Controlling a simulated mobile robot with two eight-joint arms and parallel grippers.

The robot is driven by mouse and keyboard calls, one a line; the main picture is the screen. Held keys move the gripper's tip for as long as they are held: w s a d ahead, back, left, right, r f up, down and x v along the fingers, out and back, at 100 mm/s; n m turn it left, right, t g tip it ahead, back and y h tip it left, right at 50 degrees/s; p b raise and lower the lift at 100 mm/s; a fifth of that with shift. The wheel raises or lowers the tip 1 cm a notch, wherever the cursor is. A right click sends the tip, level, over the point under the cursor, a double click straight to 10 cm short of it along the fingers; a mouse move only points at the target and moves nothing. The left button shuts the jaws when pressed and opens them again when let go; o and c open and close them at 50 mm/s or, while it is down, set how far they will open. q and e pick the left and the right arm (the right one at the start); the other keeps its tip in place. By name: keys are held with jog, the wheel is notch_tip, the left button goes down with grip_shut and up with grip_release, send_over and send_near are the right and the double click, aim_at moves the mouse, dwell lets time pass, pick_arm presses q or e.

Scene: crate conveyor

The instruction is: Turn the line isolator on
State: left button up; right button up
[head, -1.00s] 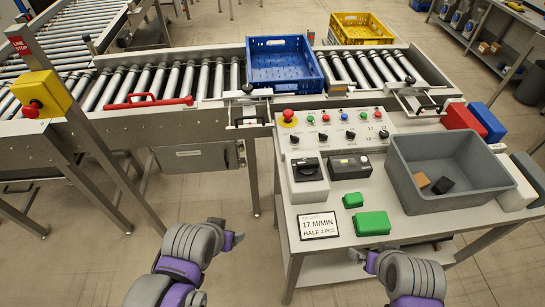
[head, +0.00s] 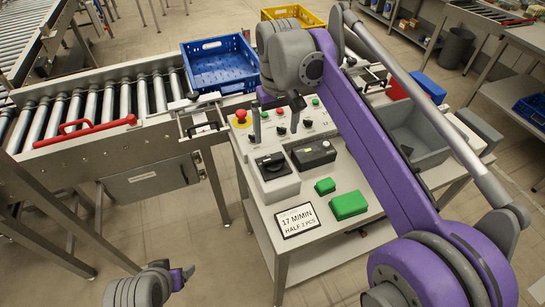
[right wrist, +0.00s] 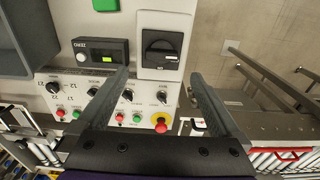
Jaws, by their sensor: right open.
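The line isolator (head: 270,165) is a black rotary switch on a light box on the control table. In the right wrist view the isolator (right wrist: 162,48) has a black handle lying roughly across the picture; its on/off marks are too small to read. My right gripper (head: 276,125) is open and empty, its fingers pointing down over the panel knobs, just behind the isolator. In the right wrist view the gripper (right wrist: 160,80) has its fingertips apart, with the isolator beyond them and not touched. My left gripper (head: 183,277) is low at the front, away from the table.
A display box (head: 313,154) stands beside the isolator. A red emergency button (head: 241,115) and several knobs are behind it. Green blocks (head: 348,205), a sign (head: 297,220) and a grey bin (head: 432,158) share the table. A blue crate (head: 225,65) sits on the conveyor.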

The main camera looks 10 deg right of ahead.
aim_at(274, 158)
jog(key=f, duration=0.7)
jog(key=f+b, duration=0.1)
jog(key=f, duration=0.2)
jog(key=shift+w+a+f, duration=0.25)
jog(key=shift+w+f, duration=0.05)
jog(key=shift+w, duration=0.05)
jog(key=shift+c, duration=0.2)
jog(key=c, duration=1.1)
